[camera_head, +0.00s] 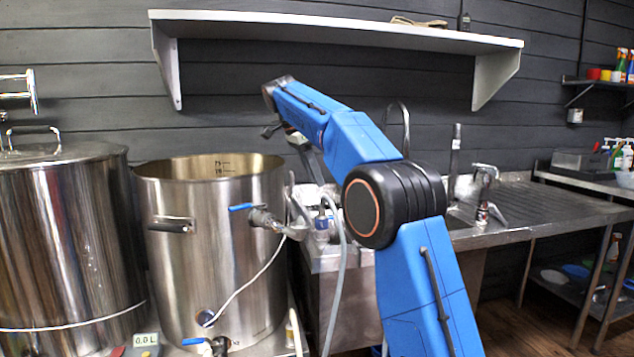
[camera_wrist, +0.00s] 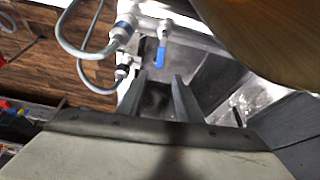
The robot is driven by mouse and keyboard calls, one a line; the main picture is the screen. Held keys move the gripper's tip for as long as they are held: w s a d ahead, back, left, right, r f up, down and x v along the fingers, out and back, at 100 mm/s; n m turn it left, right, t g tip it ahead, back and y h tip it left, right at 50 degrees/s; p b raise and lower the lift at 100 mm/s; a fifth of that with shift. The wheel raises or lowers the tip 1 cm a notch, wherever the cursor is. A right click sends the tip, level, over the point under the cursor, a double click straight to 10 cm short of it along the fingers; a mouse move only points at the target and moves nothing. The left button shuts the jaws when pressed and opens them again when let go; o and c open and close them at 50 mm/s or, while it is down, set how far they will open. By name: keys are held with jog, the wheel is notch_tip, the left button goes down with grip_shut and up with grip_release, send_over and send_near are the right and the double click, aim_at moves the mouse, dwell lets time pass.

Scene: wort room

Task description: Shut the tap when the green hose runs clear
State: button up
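My gripper (camera_wrist: 159,76) is open in the wrist view, its two dark fingers apart with nothing between them. A tap with a blue lever (camera_wrist: 160,58) shows just beyond the fingertips, apart from them. A grey-green hose (camera_wrist: 78,50) runs from a white fitting left of that lever. In the head view a hose (camera_head: 340,275) hangs beside the open steel kettle (camera_head: 255,255). A valve with a blue lever (camera_head: 240,207) is on the kettle's upper side, its lever pointing left. I cannot tell the liquid's colour in the hose.
A lidded steel vessel (camera_head: 65,240) stands at left, with a small display (camera_head: 146,339) near its base. Another blue-levered valve (camera_head: 193,341) is low on the kettle. A sink counter (camera_head: 540,208) with a faucet (camera_head: 485,185) is at right. A shelf (camera_head: 340,32) hangs above my arm.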

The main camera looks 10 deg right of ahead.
grip_shut()
jog(key=n+t+y, duration=0.3)
jog(key=n+y, duration=0.2)
jog(key=n, duration=1.3)
send_over(330, 218)
jog(key=w, duration=0.3)
notch_tip(330, 218, down, 2)
jog(key=x, duration=1)
jog(key=shift+s+d, duration=0.35)
jog(key=shift+s, duration=0.55)
jog(key=shift+s+d, duration=0.3)
jog(key=shift+s, duration=0.65)
